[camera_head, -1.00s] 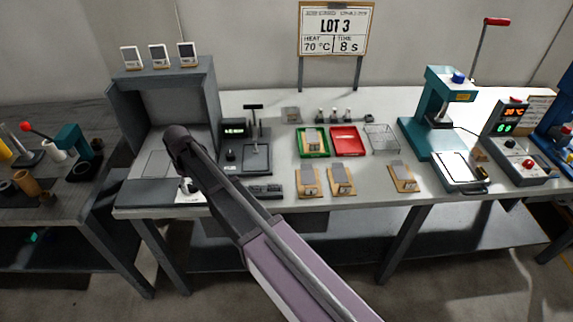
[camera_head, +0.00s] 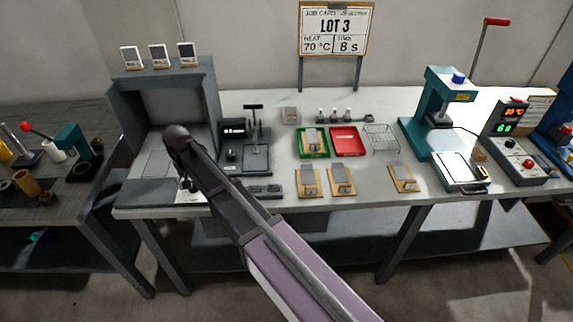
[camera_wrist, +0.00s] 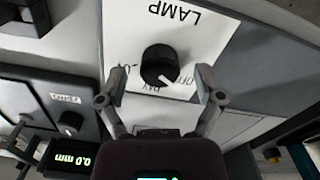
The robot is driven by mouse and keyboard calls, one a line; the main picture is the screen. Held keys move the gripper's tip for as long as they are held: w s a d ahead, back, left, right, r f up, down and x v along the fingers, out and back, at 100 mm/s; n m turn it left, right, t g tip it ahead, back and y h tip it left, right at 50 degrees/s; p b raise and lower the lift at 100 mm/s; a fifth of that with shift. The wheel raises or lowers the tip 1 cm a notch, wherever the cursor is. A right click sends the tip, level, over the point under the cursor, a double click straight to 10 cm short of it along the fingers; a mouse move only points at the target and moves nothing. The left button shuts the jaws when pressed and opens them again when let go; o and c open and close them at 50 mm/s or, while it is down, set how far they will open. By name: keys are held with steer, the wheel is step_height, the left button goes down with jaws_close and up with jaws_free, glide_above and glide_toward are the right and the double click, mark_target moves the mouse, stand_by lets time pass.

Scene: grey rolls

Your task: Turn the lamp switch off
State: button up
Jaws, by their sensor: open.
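The lamp switch (camera_wrist: 158,65) is a round black knob on a white plate (camera_wrist: 205,30) marked LAMP, OFF, DAY and UV. The lettering is upside down in the wrist view. The knob's white pointer line lies toward the OFF and DAY side; I cannot tell exactly which mark it meets. My gripper (camera_wrist: 160,98) is open, its two fingers spread apart on the near left and right of the knob, with nothing between them gripped. In the head view the white plate (camera_head: 190,198) shows at the front of the grey booth, with the knob hidden by my gripper and arm.
The grey booth (camera_head: 112,112) stands around the switch area. A gauge with a 0.0 mm readout (camera_wrist: 72,160) is close at lower left in the wrist view. Green (camera_head: 313,155) and red (camera_head: 350,141) trays and a teal press (camera_head: 420,135) stand farther right.

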steer(key=m, duration=0.8)
step_height(320, 180, up, 14)
steer(key=p, duration=1.4)
steer(key=s+d+f+n+b, duration=0.1)
steer(key=s+d+f+b, duration=0.1)
steer(key=d, duration=1.3)
steer(key=s+d+f+n+b, duration=0.1)
steer(key=d, duration=1.4)
steer(key=shift+s+f+n+b, duration=0.35)
steer(key=shift+f+n+b, duration=0.05)
steer(key=s+d+n, duration=0.1)
steer(key=s+d, duration=0.6)
steer(key=d, duration=0.6)
steer(key=shift+s+n, duration=0.3)
steer(key=shift+s, duration=0.05)
